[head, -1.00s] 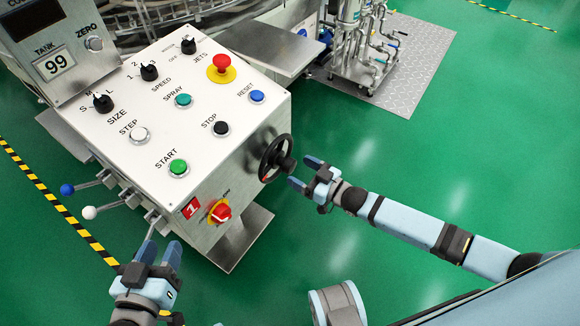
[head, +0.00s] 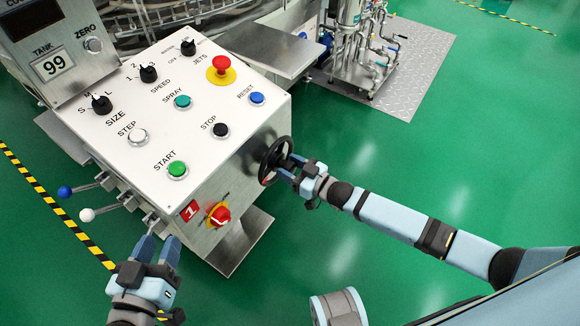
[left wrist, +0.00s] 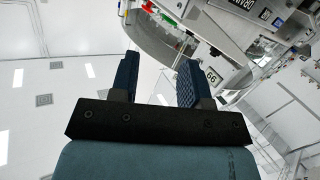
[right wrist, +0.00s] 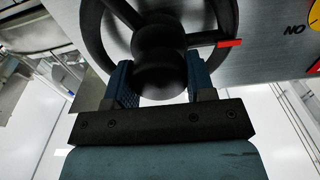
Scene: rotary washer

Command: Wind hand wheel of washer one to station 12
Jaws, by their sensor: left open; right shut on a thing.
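The black hand wheel (head: 266,163) is on the right side of the white control box (head: 222,150), which bears a red plate with the number 1 (head: 190,210). My right gripper (head: 287,165) is shut on the wheel's hub knob. The right wrist view shows the round black knob (right wrist: 160,72) between my right fingers, with the spoked rim and a red mark (right wrist: 229,43) behind. My left gripper (head: 157,248) is open and empty, below the box's front left corner. The left wrist view shows its two fingers (left wrist: 155,80) apart with nothing between them.
A red rotary switch on a yellow plate (head: 219,214) is on the box's front. Levers with a blue knob (head: 65,191) and a white knob (head: 87,214) stick out at left. Green floor (head: 480,150) is free at right.

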